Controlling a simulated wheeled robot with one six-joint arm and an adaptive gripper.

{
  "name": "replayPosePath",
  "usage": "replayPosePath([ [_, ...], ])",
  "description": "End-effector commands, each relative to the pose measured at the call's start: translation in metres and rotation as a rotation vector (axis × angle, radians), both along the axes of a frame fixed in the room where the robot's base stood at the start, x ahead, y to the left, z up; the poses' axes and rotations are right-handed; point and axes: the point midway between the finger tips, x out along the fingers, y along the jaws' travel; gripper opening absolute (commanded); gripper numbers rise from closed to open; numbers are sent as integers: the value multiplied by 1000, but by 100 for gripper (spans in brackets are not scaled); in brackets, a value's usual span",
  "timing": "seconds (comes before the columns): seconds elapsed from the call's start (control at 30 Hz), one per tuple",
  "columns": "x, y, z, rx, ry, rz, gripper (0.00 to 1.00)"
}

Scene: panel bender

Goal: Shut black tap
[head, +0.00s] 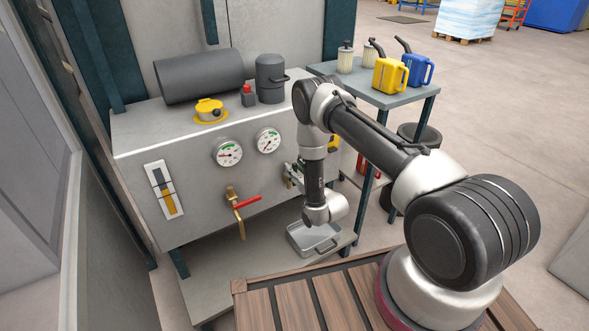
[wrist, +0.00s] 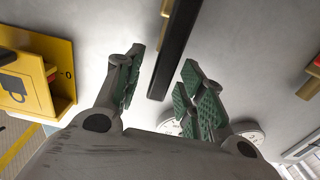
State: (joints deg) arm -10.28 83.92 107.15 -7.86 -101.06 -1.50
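The black tap's long black lever (wrist: 178,45) shows in the wrist view, running nearly up and down the picture against the grey panel. A bit of brass shows beside its upper end. My gripper (wrist: 163,62) is open, with its green-padded fingers apart. The lever lies in the gap between the fingers, nearer the panel; I see no clear contact. In the head view my arm's wrist hides most of the black tap and the fingers.
A brass tap with a red lever (head: 246,202) is left of my wrist. Two gauges (head: 228,152) sit above it. A yellow padlock-marked panel (wrist: 42,75) is close by at left in the wrist view. A grey tray (head: 312,240) lies below on the shelf.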

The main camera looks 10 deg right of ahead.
Motion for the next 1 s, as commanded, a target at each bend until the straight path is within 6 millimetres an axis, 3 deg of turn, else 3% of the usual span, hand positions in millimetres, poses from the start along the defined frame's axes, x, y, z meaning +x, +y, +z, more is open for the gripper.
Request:
replayPosePath([
  [0.37,8,3,0,0,1,0,39],
  [0.5,8,3,0,0,1,0,14],
  [0.6,8,3,0,-1,2,0,0],
  [0.87,10,3,0,4,2,0,0],
  [1.0,20,2,0,30,10,-1,0],
])
